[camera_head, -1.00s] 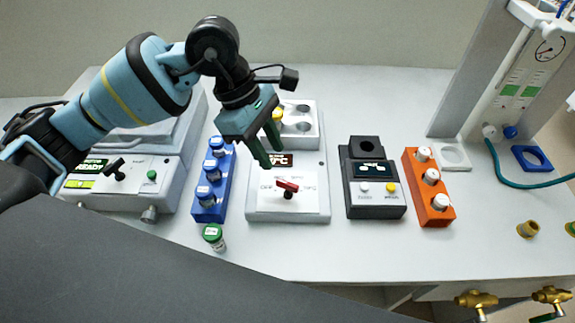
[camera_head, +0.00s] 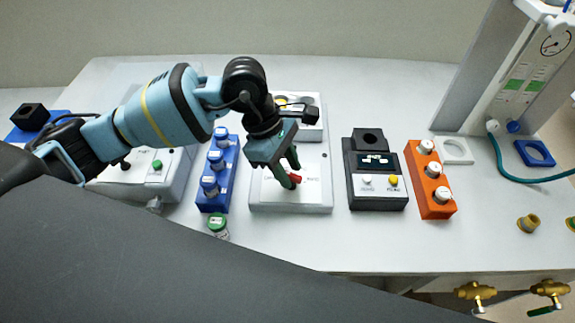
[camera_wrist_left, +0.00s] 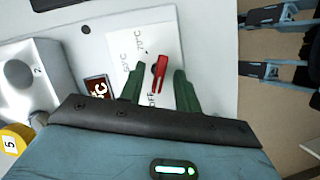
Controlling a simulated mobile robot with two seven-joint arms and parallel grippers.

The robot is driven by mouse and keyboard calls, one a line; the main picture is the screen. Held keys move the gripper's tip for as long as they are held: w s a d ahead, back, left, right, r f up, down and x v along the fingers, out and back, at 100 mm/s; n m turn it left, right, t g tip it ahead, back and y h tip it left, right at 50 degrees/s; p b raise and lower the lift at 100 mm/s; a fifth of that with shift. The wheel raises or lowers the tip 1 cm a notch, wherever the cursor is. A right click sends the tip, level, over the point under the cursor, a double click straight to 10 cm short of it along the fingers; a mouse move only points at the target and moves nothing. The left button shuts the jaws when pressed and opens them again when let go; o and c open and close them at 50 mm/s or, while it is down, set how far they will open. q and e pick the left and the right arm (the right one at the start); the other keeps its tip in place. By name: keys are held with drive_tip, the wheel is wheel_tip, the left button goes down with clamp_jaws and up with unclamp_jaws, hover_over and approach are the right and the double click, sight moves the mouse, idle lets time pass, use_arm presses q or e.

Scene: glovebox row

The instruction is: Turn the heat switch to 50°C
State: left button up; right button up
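The heat switch is a red lever (camera_wrist_left: 161,72) on a white label plate (camera_wrist_left: 116,45) of the grey-white heater block (camera_head: 300,205). In the head view the red lever (camera_head: 295,179) shows partly behind the fingers. My left gripper (camera_head: 291,178) is down at the switch. In the left wrist view its green fingers (camera_wrist_left: 158,88) stand apart, one on each side of the lever, with gaps visible. My right gripper is not seen.
A blue rack (camera_head: 228,170) of vials and a green-capped vial (camera_head: 217,225) stand left of the heater. A black device (camera_head: 377,190) and an orange vial rack (camera_head: 431,190) stand to its right. The table is clear in front of the heater.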

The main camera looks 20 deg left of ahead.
use_arm(q)
clamp_jaws()
drive_tip(key=shift+w+d+f+m+g+b, duration=0.1)
drive_tip(key=shift+m+g+b, duration=0.3)
drive_tip(key=shift+m+b, duration=0.5)
drive_tip(key=shift+w+f+m+g+b, duration=0.1)
drive_tip(key=shift+m+g+b, duration=0.4)
drive_tip(key=shift+m, duration=0.6)
drive_tip(key=shift+m+y+b, duration=0.3)
drive_tip(key=shift+m+b, duration=0.4)
drive_tip(key=shift+m, duration=0.1)
drive_tip(key=shift+w+m+g+b, duration=0.1)
drive_tip(key=shift+m+g+b, duration=0.4)
drive_tip(key=shift+m+b, duration=0.4)
drive_tip(key=shift+r+m+y+b, duration=0.25)
drive_tip(key=shift+m+y+b, duration=0.2)
drive_tip(key=shift+m, duration=0.35)
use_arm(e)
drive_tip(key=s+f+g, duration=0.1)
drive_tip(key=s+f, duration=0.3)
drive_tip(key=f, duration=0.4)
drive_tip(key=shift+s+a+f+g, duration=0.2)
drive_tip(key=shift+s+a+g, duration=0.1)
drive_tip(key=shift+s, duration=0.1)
use_arm(q)
unclamp_jaws()
